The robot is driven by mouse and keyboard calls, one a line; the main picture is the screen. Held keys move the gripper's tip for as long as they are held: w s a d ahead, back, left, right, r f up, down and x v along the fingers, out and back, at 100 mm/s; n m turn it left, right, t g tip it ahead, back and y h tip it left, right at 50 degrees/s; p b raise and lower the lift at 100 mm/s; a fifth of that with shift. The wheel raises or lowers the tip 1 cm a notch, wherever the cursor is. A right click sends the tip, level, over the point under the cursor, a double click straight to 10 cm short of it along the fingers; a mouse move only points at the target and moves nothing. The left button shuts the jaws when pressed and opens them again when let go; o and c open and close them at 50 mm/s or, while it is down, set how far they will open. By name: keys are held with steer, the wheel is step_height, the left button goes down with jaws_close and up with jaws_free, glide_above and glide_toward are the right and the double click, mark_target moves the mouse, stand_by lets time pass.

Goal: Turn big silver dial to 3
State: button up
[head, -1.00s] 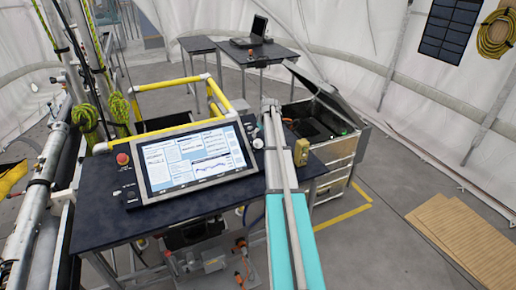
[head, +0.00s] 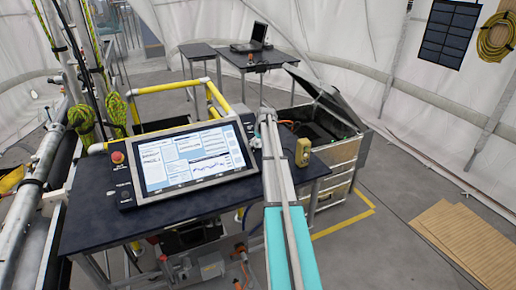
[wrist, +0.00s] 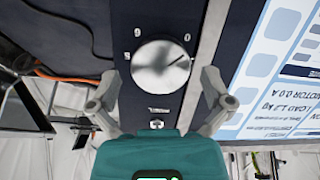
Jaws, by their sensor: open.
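The big silver dial (wrist: 160,64) is a round knob on a dark panel (wrist: 139,12) in the wrist view. A dark pointer line on its face runs to the right and slightly upward. Pale marks stand around it, two above and one at its left; I cannot read them surely. My gripper (wrist: 160,80) is open, with one grey finger on each side of the dial. I cannot tell whether the fingers touch it. In the head view I cannot make out the dial or the gripper's fingers.
A tilted screen (head: 190,158) stands on a dark table (head: 85,228). A red button (head: 117,157) is at the screen's left. A yellow device (head: 302,152) stands to the right of my arm. An open case (head: 335,150) is behind it. A small keyhole-like fitting (wrist: 156,124) lies below the dial.

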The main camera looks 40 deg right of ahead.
steer(key=shift+b+x, duration=0.45)
steer(key=shift+x, duration=0.3)
steer(key=c, duration=1)
